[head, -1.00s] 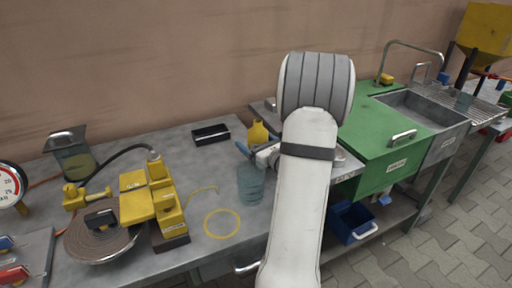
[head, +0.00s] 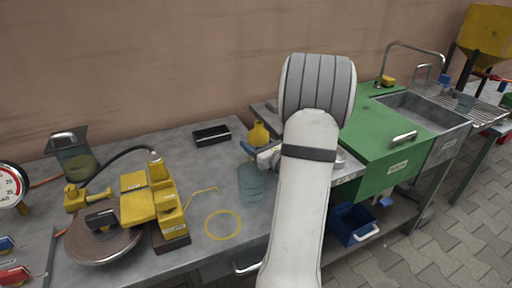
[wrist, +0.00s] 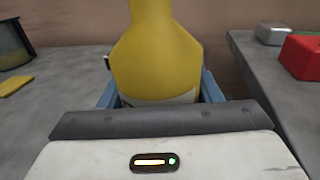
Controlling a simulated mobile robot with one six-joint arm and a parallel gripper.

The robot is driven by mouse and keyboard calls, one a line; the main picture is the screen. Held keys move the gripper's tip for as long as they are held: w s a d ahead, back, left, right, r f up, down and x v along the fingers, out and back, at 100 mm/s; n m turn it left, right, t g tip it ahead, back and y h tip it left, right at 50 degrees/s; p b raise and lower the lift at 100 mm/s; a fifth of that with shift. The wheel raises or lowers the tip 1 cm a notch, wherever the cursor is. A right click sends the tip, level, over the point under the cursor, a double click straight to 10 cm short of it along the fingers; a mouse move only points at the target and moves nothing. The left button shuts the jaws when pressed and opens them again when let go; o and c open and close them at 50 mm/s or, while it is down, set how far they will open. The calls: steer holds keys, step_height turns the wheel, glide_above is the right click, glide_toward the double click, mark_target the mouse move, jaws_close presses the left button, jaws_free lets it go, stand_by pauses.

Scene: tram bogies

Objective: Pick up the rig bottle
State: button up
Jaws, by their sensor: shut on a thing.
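The rig bottle (head: 259,134) is yellow with sloping shoulders. In the head view it shows just left of my arm, near the back right of the grey workbench. My gripper (head: 251,152) is at it, with blue jaws, partly hidden by my wrist. In the wrist view the bottle (wrist: 157,55) stands upright between the two blue fingers (wrist: 158,90), which are shut on it. Its lower part is hidden behind my wrist housing, so I cannot tell whether its base touches the bench.
A clear blue-tinted container (head: 251,184) stands close in front of the gripper. A black box (head: 211,135) lies to the left. A yellow ring (head: 222,224) and a yellow pump tool (head: 150,200) are on the bench (head: 120,262). A green sink cabinet (head: 385,150) stands right.

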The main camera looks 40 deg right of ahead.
steer(key=shift+r, duration=0.3)
steer(key=shift+r+p, duration=1.1)
steer(key=shift+r, duration=3.5)
steer(key=shift+r, duration=0.15)
